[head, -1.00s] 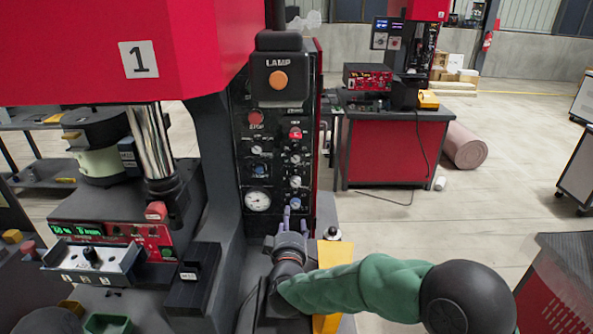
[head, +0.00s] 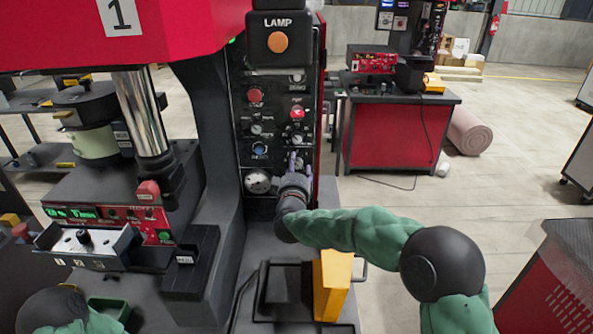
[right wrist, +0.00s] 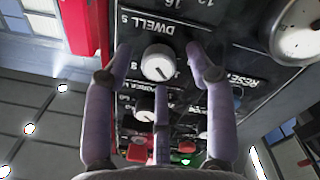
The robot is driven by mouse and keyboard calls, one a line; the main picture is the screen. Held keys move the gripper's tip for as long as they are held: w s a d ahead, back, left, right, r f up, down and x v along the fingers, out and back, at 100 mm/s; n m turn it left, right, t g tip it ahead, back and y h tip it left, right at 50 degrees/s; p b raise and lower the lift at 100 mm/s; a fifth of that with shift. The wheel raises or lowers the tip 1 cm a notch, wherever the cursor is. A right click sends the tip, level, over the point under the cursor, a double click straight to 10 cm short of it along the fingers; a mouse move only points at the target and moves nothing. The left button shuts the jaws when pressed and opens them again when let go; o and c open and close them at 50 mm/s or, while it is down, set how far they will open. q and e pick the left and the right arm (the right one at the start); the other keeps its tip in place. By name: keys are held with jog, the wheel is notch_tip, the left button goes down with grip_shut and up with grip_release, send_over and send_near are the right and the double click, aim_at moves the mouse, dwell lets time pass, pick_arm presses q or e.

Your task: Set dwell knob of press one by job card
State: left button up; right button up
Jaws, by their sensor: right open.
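Press one (head: 150,45) is the red machine with the plate marked 1 in the head view. Its dark control panel (head: 272,105) faces me. In the right wrist view, the white dwell knob (right wrist: 158,62) sits beside the printed word DWELL. My right gripper (head: 297,160) is at the lower part of the panel and hides what is behind it in the head view. In the right wrist view, its fingers (right wrist: 160,60) are spread on either side of the dwell knob, apart from it. My left gripper is out of view. No readable job card shows.
A round gauge (head: 257,181) is left of my right gripper. Other knobs and a red button (head: 255,95) sit above. A yellow block (head: 333,285) stands below my right forearm. A second red station (head: 395,130) is farther back, with open floor before it.

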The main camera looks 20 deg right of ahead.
jog(key=shift+w, duration=0.25)
grip_shut()
